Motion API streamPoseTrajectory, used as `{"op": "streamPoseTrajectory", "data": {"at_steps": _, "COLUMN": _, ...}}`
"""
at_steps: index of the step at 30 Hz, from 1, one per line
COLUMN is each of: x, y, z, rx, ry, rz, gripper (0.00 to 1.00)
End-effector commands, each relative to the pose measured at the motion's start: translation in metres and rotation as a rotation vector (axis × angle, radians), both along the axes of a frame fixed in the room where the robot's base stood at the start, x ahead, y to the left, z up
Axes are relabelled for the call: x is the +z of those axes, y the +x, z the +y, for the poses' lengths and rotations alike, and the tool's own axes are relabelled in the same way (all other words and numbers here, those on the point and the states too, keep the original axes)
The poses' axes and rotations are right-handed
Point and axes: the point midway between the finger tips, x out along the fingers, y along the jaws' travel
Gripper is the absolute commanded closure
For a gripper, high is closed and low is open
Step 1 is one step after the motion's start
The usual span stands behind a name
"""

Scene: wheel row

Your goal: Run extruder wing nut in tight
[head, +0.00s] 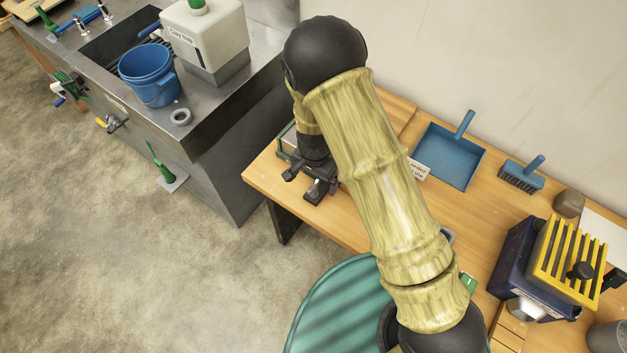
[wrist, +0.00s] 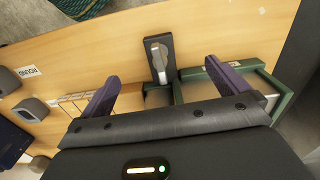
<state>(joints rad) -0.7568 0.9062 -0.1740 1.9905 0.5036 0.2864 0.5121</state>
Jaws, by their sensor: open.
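My gripper (wrist: 165,72) is open and empty in the wrist view, its two purple fingers well apart. A dark upright plate with a grey lever-like part (wrist: 158,57) shows between and beyond the fingertips, close to the table's edge. I cannot tell whether this part is the extruder wing nut, and no wing shape is clear. A green-framed box (wrist: 250,80) lies by the right finger. In the head view my arm hides much of this spot; dark fittings (head: 318,190) show near the table's front edge below my wrist.
The wooden table (head: 350,232) holds a blue dustpan (head: 449,155), a brush (head: 522,176) and a navy machine with a yellow grille (head: 568,258). A steel sink unit (head: 215,125) with a blue bucket (head: 150,75) stands left. Floor (head: 130,260) in front is open.

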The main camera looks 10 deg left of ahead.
Motion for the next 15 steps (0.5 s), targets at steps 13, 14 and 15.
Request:
{"op": "streamPoseTrajectory", "data": {"at_steps": 13, "x": 0.040, "y": 0.000, "z": 0.000, "rx": 0.000, "ry": 0.000, "rz": 0.000, "gripper": 0.00}}
{"op": "streamPoseTrajectory", "data": {"at_steps": 14, "x": 0.043, "y": 0.000, "z": 0.000, "rx": 0.000, "ry": 0.000, "rz": 0.000, "gripper": 0.00}}
{"op": "streamPoseTrajectory", "data": {"at_steps": 15, "x": 0.045, "y": 0.000, "z": 0.000, "rx": 0.000, "ry": 0.000, "rz": 0.000, "gripper": 0.00}}
